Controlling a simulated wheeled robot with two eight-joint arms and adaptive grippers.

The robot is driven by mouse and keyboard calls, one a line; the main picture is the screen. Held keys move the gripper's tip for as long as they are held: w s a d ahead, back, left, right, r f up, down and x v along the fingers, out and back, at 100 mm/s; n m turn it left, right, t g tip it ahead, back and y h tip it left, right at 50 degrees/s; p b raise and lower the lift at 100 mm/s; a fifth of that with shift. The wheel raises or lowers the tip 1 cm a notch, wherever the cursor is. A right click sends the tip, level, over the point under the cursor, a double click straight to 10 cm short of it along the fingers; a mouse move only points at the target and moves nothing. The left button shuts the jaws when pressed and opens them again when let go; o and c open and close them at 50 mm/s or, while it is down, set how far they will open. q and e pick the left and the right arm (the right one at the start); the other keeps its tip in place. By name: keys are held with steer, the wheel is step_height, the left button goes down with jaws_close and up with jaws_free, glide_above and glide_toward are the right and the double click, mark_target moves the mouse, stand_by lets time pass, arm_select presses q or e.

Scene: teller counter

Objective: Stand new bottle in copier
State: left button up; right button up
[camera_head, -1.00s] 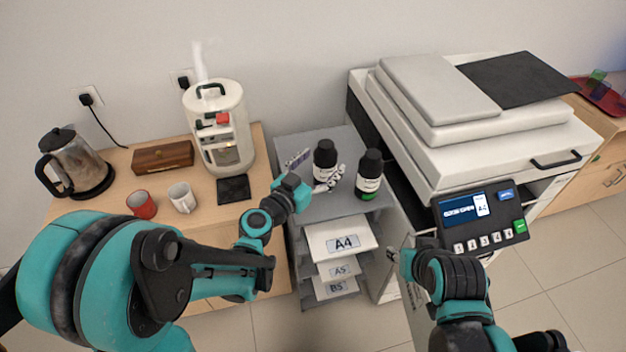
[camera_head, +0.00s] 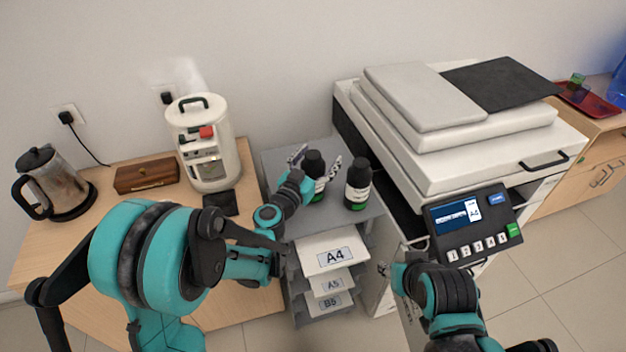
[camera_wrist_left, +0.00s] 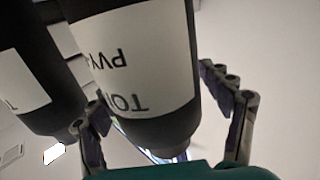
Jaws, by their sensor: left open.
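Two black bottles with white labels and green lower bands stand upright on the grey top of the paper-tray stand. The left bottle (camera_head: 315,164) is between the spread fingers of my left gripper (camera_head: 316,166), which is open. In the left wrist view this bottle (camera_wrist_left: 135,70) fills the space between the fingers, with a visible gap at the right finger. The right bottle (camera_head: 358,183) stands apart, close to the copier. The white copier (camera_head: 470,140) is at the right, its panel (camera_head: 473,222) lit. My right gripper (camera_head: 388,272) is low by the copier's front, its fingers unclear.
The stand holds A4, A5 and B5 paper trays (camera_head: 331,257). On the wooden counter at the left are a steaming white coffee machine (camera_head: 207,145), a kettle (camera_head: 52,185), a brown box (camera_head: 147,176) and a dark mat (camera_head: 220,202). A red tray (camera_head: 590,100) lies far right.

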arm_select(q)
steer(key=c, duration=1.7)
steer(key=shift+r, duration=0.1)
jaws_close()
